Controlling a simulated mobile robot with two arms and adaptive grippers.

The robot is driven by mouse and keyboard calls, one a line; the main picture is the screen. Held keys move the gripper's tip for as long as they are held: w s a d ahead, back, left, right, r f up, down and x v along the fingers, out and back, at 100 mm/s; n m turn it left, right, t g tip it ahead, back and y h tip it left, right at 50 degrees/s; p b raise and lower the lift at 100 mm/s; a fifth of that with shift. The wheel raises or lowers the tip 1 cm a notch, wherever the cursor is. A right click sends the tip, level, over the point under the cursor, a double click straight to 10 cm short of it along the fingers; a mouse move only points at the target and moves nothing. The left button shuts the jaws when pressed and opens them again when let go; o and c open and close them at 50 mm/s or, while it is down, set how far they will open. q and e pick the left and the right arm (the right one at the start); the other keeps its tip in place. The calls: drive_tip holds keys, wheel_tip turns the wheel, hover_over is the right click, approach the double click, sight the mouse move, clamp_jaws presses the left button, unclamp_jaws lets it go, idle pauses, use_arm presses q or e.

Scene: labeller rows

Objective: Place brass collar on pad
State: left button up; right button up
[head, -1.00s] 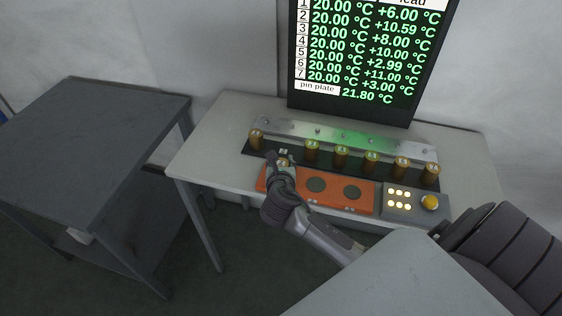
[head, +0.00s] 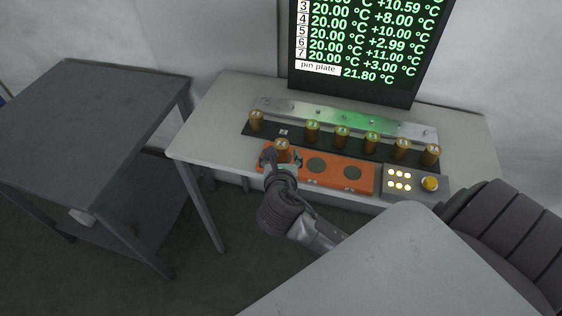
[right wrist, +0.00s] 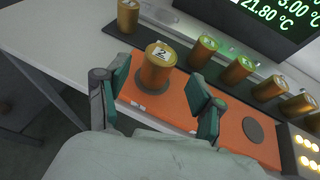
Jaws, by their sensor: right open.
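A brass collar labelled 2 (head: 282,146) stands upright at the left end of the orange plate (head: 335,181); it also shows in the right wrist view (right wrist: 157,66). My right gripper (head: 281,161) is open. In the right wrist view its fingers (right wrist: 160,86) stand on either side of the collar's near side, with gaps visible. My left gripper is not in view.
Several other brass collars (head: 342,134) stand along a black strip (head: 297,138) behind the plate, with one vacant labelled place. A grey box with lit buttons and a yellow knob (head: 429,183) is at right. A screen (head: 355,50) stands behind. A dark table (head: 90,110) is at left.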

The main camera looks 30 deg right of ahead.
drive_tip(key=a+f+m+y, duration=0.6)
drive_tip(key=a+f+m, duration=0.25)
drive_tip(key=f, duration=0.45)
drive_tip(key=s+f+m+g+y, duration=0.1)
drive_tip(key=s+f+m+g, duration=0.4)
drive_tip(key=f, duration=1)
drive_tip(key=s+d+f+m+g, duration=0.1)
drive_tip(key=s+f+m, duration=0.3)
drive_tip(key=s+f, duration=0.3)
drive_tip(key=s+d+f+m+g, duration=0.1)
drive_tip(key=s+f+m, duration=0.4)
drive_tip(key=s, duration=1)
drive_tip(key=s+d+f+m+g, duration=0.1)
drive_tip(key=s+f+m+g, duration=0.2)
drive_tip(key=s+f, duration=0.7)
drive_tip(key=shift+s+d+f+m+y, duration=0.2)
drive_tip(key=shift+s+m+y, duration=0.2)
drive_tip(key=shift+s+m, duration=0.4)
drive_tip(key=shift+s, duration=0.15)
